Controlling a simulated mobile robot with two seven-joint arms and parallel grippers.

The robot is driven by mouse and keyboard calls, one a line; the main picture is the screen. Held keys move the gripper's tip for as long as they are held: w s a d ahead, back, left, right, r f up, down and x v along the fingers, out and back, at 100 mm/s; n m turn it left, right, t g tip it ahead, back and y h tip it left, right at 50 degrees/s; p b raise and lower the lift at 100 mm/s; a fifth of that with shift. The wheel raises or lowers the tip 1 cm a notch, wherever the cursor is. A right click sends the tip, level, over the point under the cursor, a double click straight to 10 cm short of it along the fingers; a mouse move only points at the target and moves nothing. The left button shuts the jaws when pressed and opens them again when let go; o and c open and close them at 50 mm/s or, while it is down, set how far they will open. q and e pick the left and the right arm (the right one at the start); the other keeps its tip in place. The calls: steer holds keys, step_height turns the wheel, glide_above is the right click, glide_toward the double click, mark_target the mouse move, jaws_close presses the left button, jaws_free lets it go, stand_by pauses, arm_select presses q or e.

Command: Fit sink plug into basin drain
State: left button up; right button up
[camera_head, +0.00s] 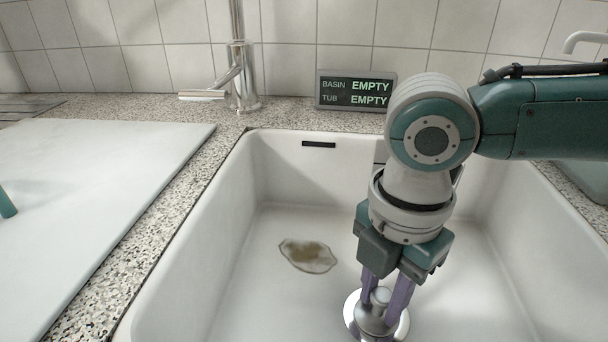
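The sink plug (372,319) is a shiny metal disc with a raised knob, low in the white basin (290,221), right of its middle. My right gripper (382,303) points down over it, with its purple fingers on either side of the knob. The knob fills the gap between the fingers, and the gripper looks shut on it. The basin drain cannot be made out; the plug and gripper cover that part of the floor. Whether the plug sits in the drain or just above it cannot be told. My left gripper is not in view.
A brownish puddle (308,256) lies on the basin floor. A chrome tap (243,85) and a display (355,91) reading BASIN EMPTY, TUB EMPTY stand behind. A white board (95,190) lies left, with a teal object (6,204) at the picture's edge.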

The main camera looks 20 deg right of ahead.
mark_target(383, 294)
steer(key=o, duration=0.5)
step_height(383, 294, up, 10)
steer(key=p, duration=0.3)
stand_by(0.4)
